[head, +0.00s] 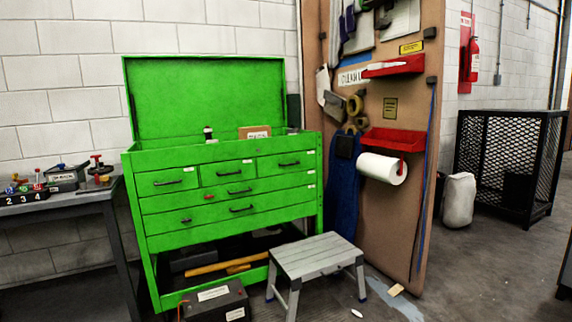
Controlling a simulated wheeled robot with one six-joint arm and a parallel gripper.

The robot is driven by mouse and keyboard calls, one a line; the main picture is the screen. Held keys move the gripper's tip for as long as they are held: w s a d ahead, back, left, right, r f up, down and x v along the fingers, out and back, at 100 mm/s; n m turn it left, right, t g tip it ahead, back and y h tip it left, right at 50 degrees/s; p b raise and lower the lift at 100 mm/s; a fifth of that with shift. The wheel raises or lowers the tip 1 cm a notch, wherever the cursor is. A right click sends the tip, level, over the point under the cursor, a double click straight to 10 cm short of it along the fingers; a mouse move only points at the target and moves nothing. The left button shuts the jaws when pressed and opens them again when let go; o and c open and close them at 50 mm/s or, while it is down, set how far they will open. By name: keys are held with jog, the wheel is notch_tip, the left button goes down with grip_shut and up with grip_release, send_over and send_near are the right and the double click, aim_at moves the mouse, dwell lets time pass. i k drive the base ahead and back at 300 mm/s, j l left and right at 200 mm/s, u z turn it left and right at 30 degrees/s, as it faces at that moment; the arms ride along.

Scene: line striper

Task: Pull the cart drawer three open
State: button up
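A green tool cart (155,242) with its lid raised stands against the wall, left of the picture's centre. Its front has three small drawers in the top row: left (150,183), middle (214,180) and right (275,170). Below them lie two wide drawers, an upper one (270,188) and a lower one (280,208). All have dark bar handles and look closed. Small white labels sit on them, too small to read, so I cannot tell which is drawer three. My gripper is not in view.
A grey step stool (315,256) stands in front of the cart's lower right. A dark box (215,302) sits on the floor at its lower left. A workbench (62,207) is at left, a brown tool board (410,190) at right. Open floor lies further right.

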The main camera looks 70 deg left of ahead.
aim_at(278, 163)
jog(key=i+j+u, duration=0.1)
jog(key=i+u, duration=1)
jog(key=i+j+u, duration=0.35)
jog(key=i+j, duration=0.75)
jog(key=j, duration=0.2)
jog(key=i+j, duration=0.15)
jog(key=j, duration=0.15)
jog(key=i+j+z, duration=0.1)
jog(key=j, duration=0.15)
